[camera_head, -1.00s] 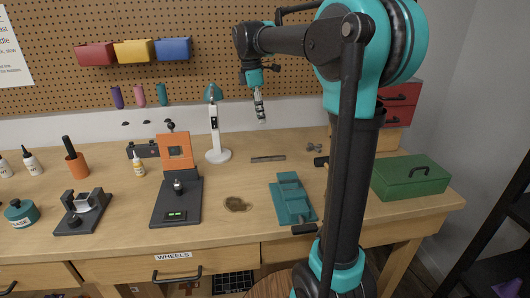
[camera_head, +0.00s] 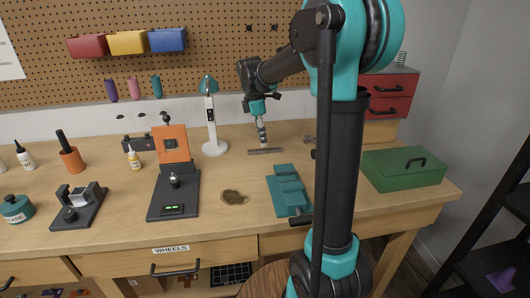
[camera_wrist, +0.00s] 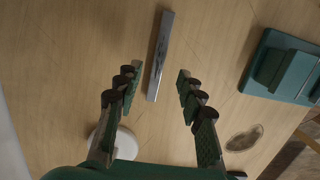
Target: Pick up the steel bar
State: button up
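The steel bar (camera_head: 265,151) is a thin grey flat strip lying on the wooden bench toward the back, right of the white lamp base. In the wrist view the steel bar (camera_wrist: 160,56) lies beyond the fingertips, its near end roughly between them. My gripper (camera_head: 263,143) points down just above the bar in the head view. In the wrist view my gripper (camera_wrist: 158,80) has its two fingers wide apart, with nothing between the pads touching them. Whether the fingertips touch the bench cannot be told.
A teal vise-like block (camera_head: 288,190) stands in front and right of the bar. A white lamp (camera_head: 214,148) stands to the left, with an orange and black device (camera_head: 174,195) beyond it. A green toolbox (camera_head: 403,169) is at right. A brown stain (camera_head: 233,197) marks the bench.

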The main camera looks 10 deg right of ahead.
aim_at(265, 151)
jog(key=shift+w+d+f, duration=0.1)
jog(key=shift+d+f, duration=0.1)
jog(key=shift+f, duration=0.95)
jog(key=shift+d+f, duration=0.2)
jog(key=shift+f, duration=0.95)
grip_shut()
